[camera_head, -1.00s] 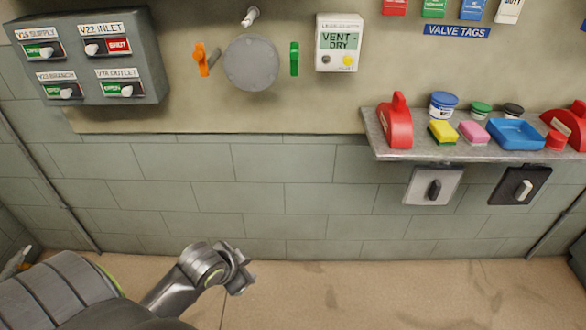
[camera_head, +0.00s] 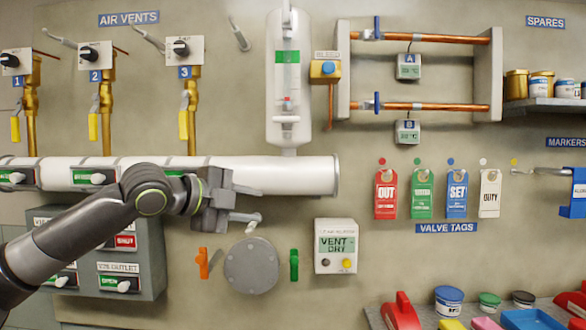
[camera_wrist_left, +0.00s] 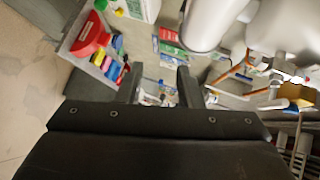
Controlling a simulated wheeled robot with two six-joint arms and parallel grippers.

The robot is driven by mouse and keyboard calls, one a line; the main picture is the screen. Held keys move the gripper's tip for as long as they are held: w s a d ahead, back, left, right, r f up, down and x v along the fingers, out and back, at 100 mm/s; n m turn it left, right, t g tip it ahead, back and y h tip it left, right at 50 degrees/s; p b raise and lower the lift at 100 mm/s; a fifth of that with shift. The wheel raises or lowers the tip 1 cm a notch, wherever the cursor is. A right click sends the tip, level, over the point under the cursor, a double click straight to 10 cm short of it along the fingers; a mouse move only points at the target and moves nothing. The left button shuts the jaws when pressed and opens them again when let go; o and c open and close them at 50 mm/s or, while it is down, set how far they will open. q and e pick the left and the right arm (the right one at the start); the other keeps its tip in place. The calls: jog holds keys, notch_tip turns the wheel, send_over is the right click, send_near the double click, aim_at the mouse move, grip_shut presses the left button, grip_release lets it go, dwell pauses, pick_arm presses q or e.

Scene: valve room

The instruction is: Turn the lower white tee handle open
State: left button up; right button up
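My left gripper (camera_head: 240,203) is in front of the wall by the right part of a thick white pipe (camera_head: 270,172). In the left wrist view its two fingers (camera_wrist_left: 159,88) stand apart with nothing held between them. A small white tee handle (camera_head: 254,219) shows just below the pipe, by the lower finger; I cannot tell whether they touch. Another white handle (camera_head: 287,119) sits low on the white gauge column (camera_head: 288,75). My right gripper is not in view.
Below the pipe are a grey round disc (camera_head: 250,265), an orange lever (camera_head: 202,262), a green lever (camera_head: 294,264) and a vent-dry box (camera_head: 336,246). A grey valve panel (camera_head: 150,245) is partly behind my left arm. Copper pipes (camera_head: 440,106) run right of the gauge.

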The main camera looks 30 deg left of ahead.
pick_arm(q)
jog(key=s+r+m+t, duration=0.15)
jog(key=s+r, duration=0.25)
jog(key=r, duration=0.4)
jog(key=s+r+t, duration=0.2)
jog(key=s+r, duration=0.2)
jog(key=r, duration=0.4)
jog(key=p, duration=1.8)
send_near(283, 119)
jog(key=w, duration=0.5)
jog(key=shift+w+d+r+g+h+p, duration=0.2)
jog(key=shift+w+d+h+p, duration=0.1)
jog(key=shift+w+p, duration=0.15)
jog(key=shift+w+d+r+g+h+p, duration=0.15)
jog(key=shift+w+d+h+p, duration=0.1)
jog(key=shift+w+p, duration=0.2)
jog(key=shift+y, duration=0.25)
jog(key=shift+p+x, duration=1.4)
jog(key=shift+x, duration=0.7)
jog(key=shift+p+x, duration=0.3)
jog(key=shift+x, duration=0.5)
